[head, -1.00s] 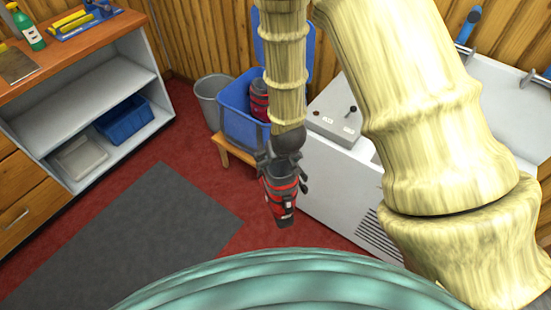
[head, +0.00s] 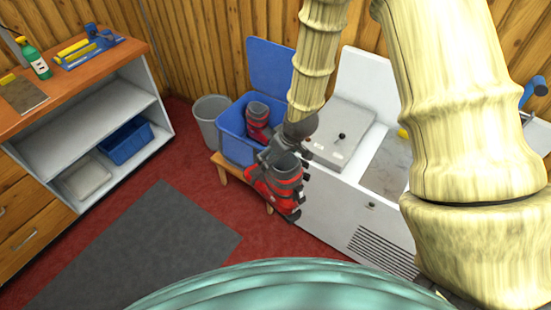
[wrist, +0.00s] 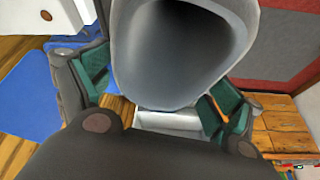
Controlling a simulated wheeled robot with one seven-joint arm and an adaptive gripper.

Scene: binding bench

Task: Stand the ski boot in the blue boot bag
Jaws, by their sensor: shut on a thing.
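My gripper (head: 272,152) is shut on a red and black ski boot (head: 283,178) near its grey cuff. The boot is held in the air, cuff up, in front and to the right of the blue boot bag (head: 236,150). The bag stands open with its blue lid (head: 270,62) raised at the back. A second red and dark boot (head: 257,118) stands inside the bag. In the wrist view the held boot's hollow grey cuff (wrist: 180,50) fills the top middle, between the green-padded fingers.
Red floor and a dark mat (head: 150,245) lie clear at left.

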